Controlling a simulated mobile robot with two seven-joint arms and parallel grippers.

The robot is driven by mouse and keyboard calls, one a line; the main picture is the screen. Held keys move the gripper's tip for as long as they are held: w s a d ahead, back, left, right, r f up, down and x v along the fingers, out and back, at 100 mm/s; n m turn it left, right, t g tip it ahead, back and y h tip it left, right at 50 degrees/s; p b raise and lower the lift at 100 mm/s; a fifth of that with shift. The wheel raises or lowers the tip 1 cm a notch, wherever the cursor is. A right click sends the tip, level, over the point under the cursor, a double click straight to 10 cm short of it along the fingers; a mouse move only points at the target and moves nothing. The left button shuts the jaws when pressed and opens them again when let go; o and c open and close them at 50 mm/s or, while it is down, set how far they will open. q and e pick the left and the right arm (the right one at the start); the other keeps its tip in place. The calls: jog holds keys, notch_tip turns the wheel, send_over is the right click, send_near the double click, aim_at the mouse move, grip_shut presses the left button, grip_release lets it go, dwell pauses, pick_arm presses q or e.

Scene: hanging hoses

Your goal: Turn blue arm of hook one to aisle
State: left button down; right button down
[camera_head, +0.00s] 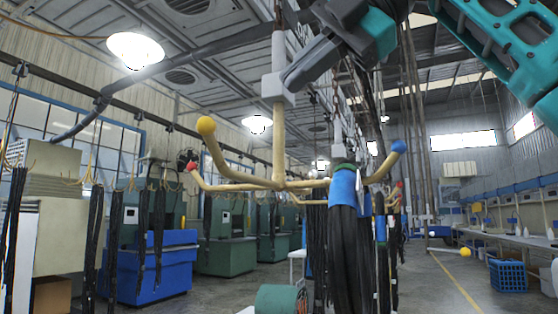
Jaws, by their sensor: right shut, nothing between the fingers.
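The nearest hook hangs at the centre on a pale yellow stem (279,140) under a white block. Its arms spread from the stem's foot. The blue-tipped arm ends in a blue ball (399,146) and points right. The yellow-tipped arm ends in a yellow ball (206,125) and points left. A red ball (192,166) tips another arm at the left. A black hose bundle (350,240) with a blue wrap hangs at the blue-tipped arm. My right gripper (288,82) is shut and empty beside the white block (271,91); I cannot tell whether they touch. My left gripper is out of view.
More black hoses (114,235) hang along the left. Another yellow-tipped arm (464,252) shows at the right. Open floor with a yellow line (456,284) runs before the right-hand bench, where a blue basket (508,276) stands.

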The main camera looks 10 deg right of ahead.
jog(key=s+d+r, duration=0.1)
jog(key=s+d, duration=0.2)
jog(key=d, duration=0.2)
jog(key=s+d+b, duration=0.1)
jog(key=s+d, duration=0.2)
jog(key=d, duration=0.3)
jog(key=shift+r, duration=0.35)
dwell(0.4)
jog(key=shift+d, duration=0.1)
dwell(0.4)
